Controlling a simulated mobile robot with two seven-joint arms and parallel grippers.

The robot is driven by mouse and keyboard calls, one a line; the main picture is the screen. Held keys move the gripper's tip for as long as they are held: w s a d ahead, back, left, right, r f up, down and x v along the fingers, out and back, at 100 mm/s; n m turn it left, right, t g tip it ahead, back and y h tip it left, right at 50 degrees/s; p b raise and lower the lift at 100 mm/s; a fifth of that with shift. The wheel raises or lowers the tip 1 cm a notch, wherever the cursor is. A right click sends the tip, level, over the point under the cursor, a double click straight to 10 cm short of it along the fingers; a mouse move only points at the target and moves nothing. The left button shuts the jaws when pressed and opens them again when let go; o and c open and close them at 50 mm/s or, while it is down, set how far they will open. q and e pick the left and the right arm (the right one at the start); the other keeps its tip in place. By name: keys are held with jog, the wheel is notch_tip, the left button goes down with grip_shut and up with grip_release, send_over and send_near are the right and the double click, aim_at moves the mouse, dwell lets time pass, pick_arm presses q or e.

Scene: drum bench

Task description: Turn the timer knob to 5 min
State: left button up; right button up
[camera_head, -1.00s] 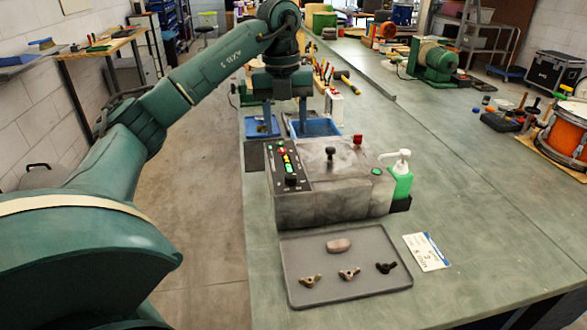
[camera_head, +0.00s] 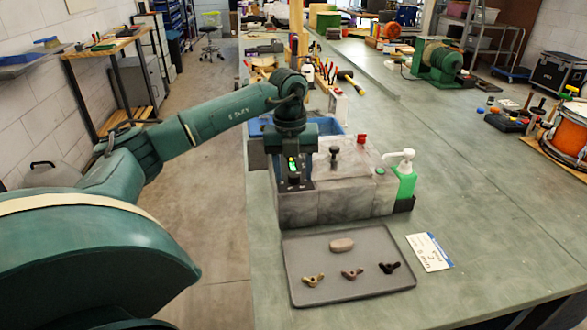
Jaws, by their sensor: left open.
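A grey box-shaped machine (camera_head: 340,208) stands on the bench with a dark control panel on its left top. The panel's dark timer knob (camera_head: 294,179) shows near the front, below a lit green indicator (camera_head: 293,163). My left gripper (camera_head: 294,184) is open and points down over the panel, its fingers on either side of the knob in this view. I cannot tell whether they touch it. The gripper hides most of the panel, and the knob's pointer is too small to read. My right gripper is not in view.
A grey tray (camera_head: 350,290) holds a pale block and three wing nuts. A white card (camera_head: 428,251) lies to its right. A green pump bottle (camera_head: 404,180) stands against the machine's right side. A black lever and red button rise from the machine top.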

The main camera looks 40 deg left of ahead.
pick_arm(q)
jog(key=shift+c, duration=0.3)
jog(key=c, duration=0.9)
